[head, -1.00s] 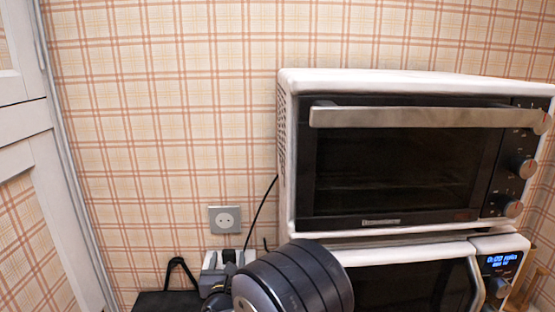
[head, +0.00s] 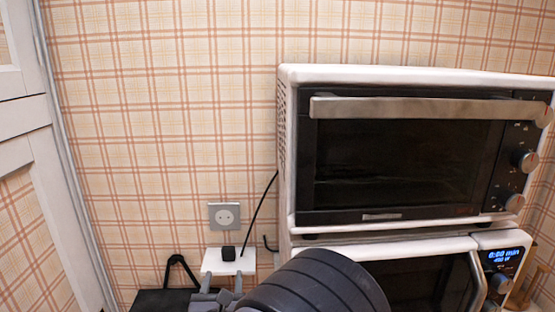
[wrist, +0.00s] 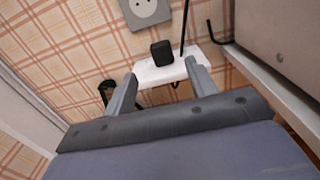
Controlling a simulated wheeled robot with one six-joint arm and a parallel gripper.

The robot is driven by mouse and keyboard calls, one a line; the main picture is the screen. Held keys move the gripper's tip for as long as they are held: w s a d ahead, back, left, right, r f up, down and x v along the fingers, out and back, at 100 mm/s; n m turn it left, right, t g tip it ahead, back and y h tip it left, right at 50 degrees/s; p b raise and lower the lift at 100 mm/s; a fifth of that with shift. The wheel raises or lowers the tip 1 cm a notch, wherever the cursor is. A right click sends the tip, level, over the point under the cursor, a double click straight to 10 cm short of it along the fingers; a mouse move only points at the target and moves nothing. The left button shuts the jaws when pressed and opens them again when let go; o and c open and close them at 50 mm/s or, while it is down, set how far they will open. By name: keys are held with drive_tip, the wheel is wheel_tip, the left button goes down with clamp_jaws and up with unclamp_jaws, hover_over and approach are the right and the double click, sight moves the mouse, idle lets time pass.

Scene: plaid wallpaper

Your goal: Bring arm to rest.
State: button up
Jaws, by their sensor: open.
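My gripper (wrist: 161,92) shows in the wrist view with its two grey fingers apart and nothing between them. Beyond the fingers are a white power strip (wrist: 160,74) and a black plug (wrist: 162,52). In the head view my gripper (head: 214,296) is low in the picture, partly cut off by the bottom edge, in front of the white power strip (head: 215,264). My dark rounded arm link covers the lower middle of the head view.
A white toaster oven (head: 400,72) with a steel handle sits on a microwave (head: 430,247) at the right. A wall socket (head: 225,216) is on the plaid wall, with a black cable nearby. A white cupboard door (head: 40,180) stands at the left. The wall area between is clear.

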sight(229, 258)
drive_tip(key=w+p, duration=0.2)
drive_tip(key=w, duration=0.5)
drive_tip(key=shift+w+a, duration=0.15)
drive_tip(key=shift+w, duration=0.2)
drive_tip(key=shift+w+f+b, duration=0.3)
drive_tip(key=shift+w+f, duration=0.15)
drive_tip(key=shift+w, duration=0.25)
drive_tip(key=shift+f+b, duration=0.4)
drive_tip(key=shift+b, duration=0.15)
wheel_tip(229, 258, up, 2)
drive_tip(key=shift+a+r+p, duration=0.1)
drive_tip(key=shift+p, duration=1.1)
wheel_tip(229, 258, up, 6)
drive_tip(key=p, duration=0.2)
drive_tip(key=shift+s+a+r+p, duration=0.25)
drive_tip(key=shift+s+a+p, duration=0.1)
drive_tip(key=shift+s+a, duration=0.1)
